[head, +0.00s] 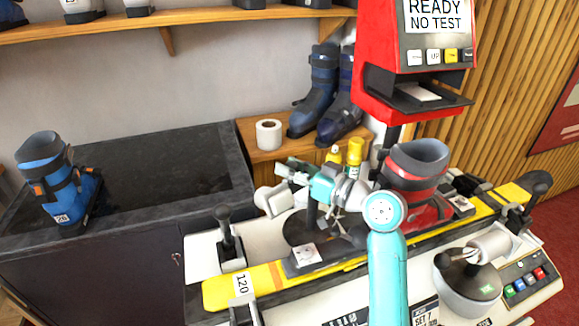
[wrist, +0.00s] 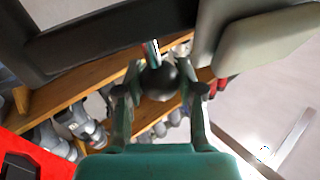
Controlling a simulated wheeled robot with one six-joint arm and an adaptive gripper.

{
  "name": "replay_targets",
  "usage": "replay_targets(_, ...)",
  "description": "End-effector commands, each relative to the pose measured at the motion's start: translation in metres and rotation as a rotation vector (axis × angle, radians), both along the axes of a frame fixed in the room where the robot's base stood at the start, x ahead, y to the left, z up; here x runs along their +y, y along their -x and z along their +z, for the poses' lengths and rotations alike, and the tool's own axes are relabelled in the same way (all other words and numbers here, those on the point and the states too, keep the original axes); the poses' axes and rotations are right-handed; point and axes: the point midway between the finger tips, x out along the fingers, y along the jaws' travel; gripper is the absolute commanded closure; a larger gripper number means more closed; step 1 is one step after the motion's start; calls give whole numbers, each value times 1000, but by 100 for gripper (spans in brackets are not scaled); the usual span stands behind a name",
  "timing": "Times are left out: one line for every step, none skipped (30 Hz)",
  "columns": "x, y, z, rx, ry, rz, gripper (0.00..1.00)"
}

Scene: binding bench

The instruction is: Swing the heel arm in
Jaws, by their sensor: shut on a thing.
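In the wrist view a round black knob (wrist: 160,82) on a thin metal stem sits between the two fingers of my gripper (wrist: 158,90), which is shut on it. A dark bar (wrist: 110,35) and a pale rounded block (wrist: 268,45) fill the top of that view. I cannot tell for certain how they join the knob. In the head view my gripper is partly hidden behind my teal arm, over the bench left of the red boot (head: 415,190). The boot stands upright on the yellow ski (head: 262,277). The heel arm's outline is unclear there.
A red test machine (head: 415,60) reading "READY NO TEST" rises behind the boot. A dark disc with a pale roller (head: 490,248) stands at the right front. A blue boot (head: 58,180) stands on the dark counter (head: 150,165), otherwise clear. A tape roll (head: 268,134) and boots are behind.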

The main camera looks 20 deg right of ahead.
Motion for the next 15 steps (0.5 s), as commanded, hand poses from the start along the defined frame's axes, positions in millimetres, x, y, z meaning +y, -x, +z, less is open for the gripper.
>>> replay_targets(0,0,-2,3,1,1,100)
replay_targets(0,0,-2,3,1,1,100)
replay_targets(0,0,-2,3,1,1,100)
replay_targets(0,0,-2,3,1,0,100)
replay_targets(0,0,-2,3,1,0,100)
replay_targets(0,0,-2,3,1,0,100)
replay_targets(0,0,-2,3,1,0,100)
replay_targets(0,0,-2,3,1,0,55)
replay_targets(0,0,-2,3,1,-1,45)
replay_targets(0,0,-1,3,0,-2,38)
replay_targets(0,0,-1,3,0,-2,37)
replay_targets(0,0,-1,3,0,-2,37)
replay_targets(0,0,-1,2,1,-2,37)
replay_targets(0,0,-1,1,1,-2,37)
replay_targets(0,0,-1,1,1,-1,37)
